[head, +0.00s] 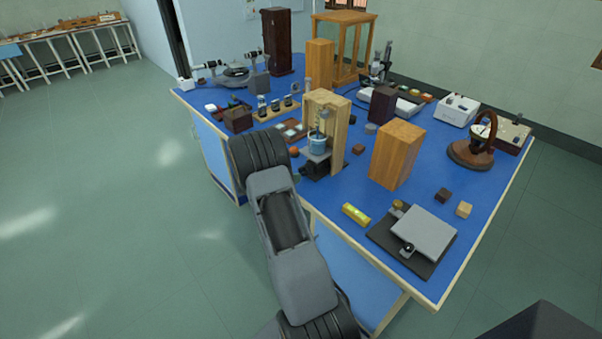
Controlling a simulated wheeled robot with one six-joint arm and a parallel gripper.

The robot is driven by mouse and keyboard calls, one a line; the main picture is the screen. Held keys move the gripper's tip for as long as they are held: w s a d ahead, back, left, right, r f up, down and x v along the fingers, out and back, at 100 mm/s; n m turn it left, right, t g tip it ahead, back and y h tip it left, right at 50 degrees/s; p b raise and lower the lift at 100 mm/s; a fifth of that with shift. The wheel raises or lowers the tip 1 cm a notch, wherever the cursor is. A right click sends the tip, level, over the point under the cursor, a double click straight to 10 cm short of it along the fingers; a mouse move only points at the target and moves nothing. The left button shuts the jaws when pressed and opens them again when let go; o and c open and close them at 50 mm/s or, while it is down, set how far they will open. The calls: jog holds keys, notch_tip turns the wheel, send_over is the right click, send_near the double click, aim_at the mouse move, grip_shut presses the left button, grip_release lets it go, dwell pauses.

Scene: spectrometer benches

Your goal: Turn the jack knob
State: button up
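A jack-like stand with a grey top plate (423,232) on a dark base (384,238) sits at the table's front right corner. A round black knob (408,248) shows on its near side. A second, smaller jack-like stand (326,172) is in front of a wooden frame, with a blue vessel (317,143) on its platform. A small dark part on its left side may be a knob, too small to tell. Which stand the task means is not clear. My arm rises from the bottom of the head view to the table's left edge. My gripper is not visible.
A yellow level (356,213) lies left of the grey-topped stand. A wooden block (397,154), small cubes (464,209) and a round wooden-based instrument (471,152) stand nearby. Several instruments crowd the back of the blue table (335,197). The floor at left is clear.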

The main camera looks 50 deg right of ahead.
aim_at(303, 172)
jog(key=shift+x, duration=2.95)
